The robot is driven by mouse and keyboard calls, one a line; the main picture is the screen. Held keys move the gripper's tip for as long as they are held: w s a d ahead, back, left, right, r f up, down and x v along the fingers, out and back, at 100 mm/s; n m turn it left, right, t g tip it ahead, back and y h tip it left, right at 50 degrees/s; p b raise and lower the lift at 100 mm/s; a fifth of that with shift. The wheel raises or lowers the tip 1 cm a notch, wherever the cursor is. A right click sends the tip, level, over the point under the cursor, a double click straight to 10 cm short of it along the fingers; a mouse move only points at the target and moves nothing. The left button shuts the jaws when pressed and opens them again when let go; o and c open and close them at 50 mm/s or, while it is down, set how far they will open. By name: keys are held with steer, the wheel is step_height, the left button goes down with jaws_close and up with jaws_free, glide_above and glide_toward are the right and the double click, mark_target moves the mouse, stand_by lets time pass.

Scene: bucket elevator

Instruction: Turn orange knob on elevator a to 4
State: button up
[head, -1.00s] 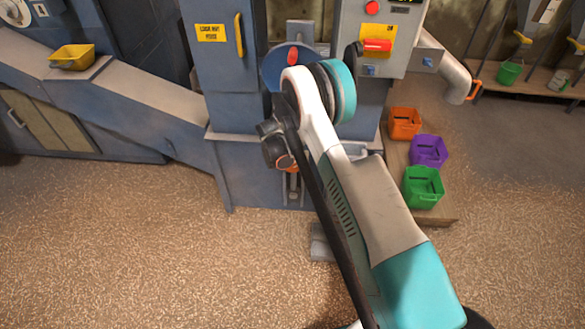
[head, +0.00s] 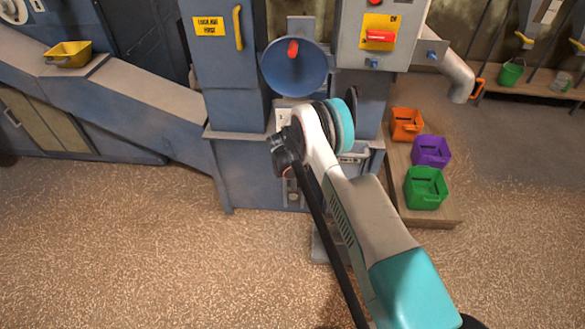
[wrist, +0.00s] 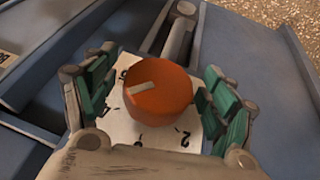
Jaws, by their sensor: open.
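The orange knob (wrist: 158,93) sits on a white dial plate (wrist: 158,134) in the wrist view. A pale pointer bar on its top runs toward the left, slightly downward. A numeral 2 shows below right of the knob; other marks are partly covered or too small to read surely. My gripper (wrist: 160,72) is open, with green-padded fingers on the left and right of the knob, apart from it. In the head view a bit of the white plate (head: 283,117) shows on the blue elevator (head: 243,158); my arm hides the knob.
A blue disc with a red handle (head: 294,68) is above my wrist. A grey panel with a red switch (head: 380,37) is at upper right. Orange (head: 406,124), purple (head: 431,151) and green (head: 426,188) bins stand at right. Floor in front is clear.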

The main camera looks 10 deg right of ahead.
steer(key=c, duration=1)
steer(key=shift+d+y, duration=0.15)
steer(key=shift+y, duration=0.45)
steer(key=shift+c, duration=0.2)
steer(key=shift+m+t+y, duration=0.3)
steer(key=shift+t+y, duration=0.1)
steer(key=shift+y, duration=0.2)
steer(key=o, duration=1)
steer(key=shift+o, duration=0.2)
